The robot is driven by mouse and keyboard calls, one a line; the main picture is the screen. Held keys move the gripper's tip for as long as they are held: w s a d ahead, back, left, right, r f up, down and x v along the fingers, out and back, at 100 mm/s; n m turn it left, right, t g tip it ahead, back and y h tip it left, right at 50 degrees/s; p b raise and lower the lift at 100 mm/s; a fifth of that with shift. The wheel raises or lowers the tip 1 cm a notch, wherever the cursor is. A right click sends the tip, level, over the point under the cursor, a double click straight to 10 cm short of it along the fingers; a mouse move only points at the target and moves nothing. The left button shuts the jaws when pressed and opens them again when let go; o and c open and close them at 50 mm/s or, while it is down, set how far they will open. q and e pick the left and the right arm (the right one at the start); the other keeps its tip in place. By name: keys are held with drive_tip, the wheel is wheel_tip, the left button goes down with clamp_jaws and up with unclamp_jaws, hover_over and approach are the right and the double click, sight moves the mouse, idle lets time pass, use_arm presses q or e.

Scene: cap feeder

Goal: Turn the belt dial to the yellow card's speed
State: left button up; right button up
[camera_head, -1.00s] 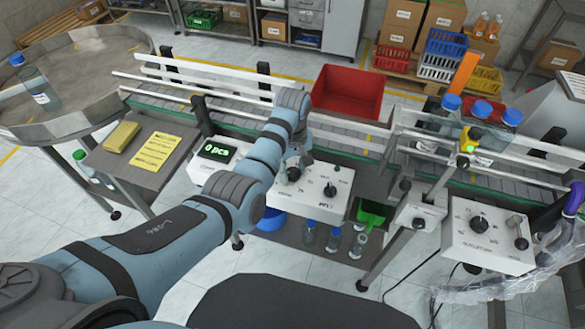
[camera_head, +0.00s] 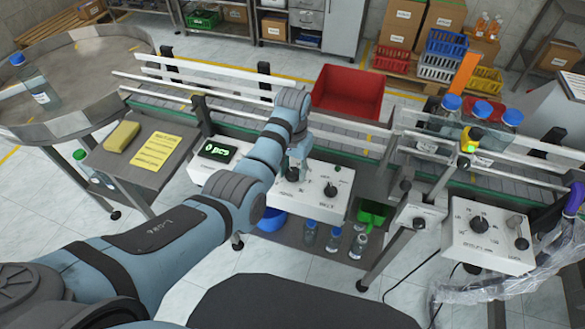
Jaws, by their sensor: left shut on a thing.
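A white control box (camera_head: 318,199) stands in front of the conveyor belt. It carries two dark dials; the right one (camera_head: 331,189) is clear to see. My left gripper (camera_head: 293,172) points down at the left dial (camera_head: 292,175) on this box and is shut on it; the arm hides part of the box and the dial's scale. The yellow card (camera_head: 156,150) lies on the grey side table at the left; its writing is too small to read. My right gripper is not in view.
A yellow block (camera_head: 121,136) lies beside the card. A green-lit counter (camera_head: 217,151) stands left of the arm. A red bin (camera_head: 348,92) sits behind the belt (camera_head: 360,130). Another dial box (camera_head: 486,236) is at the right, and bottles (camera_head: 333,238) stand on a lower shelf.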

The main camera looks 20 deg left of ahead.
sight(294, 172)
use_arm(q)
drive_tip(key=m, duration=0.5)
drive_tip(key=shift+s+f+m, duration=0.1)
drive_tip(key=shift+m, duration=0.2)
drive_tip(key=m, duration=0.5)
drive_tip(key=shift+d, duration=0.1)
drive_tip(key=o, duration=1)
drive_tip(key=shift+o, duration=0.7)
wheel_tip(294, 172, up, 8)
drive_tip(key=shift+f, duration=0.25)
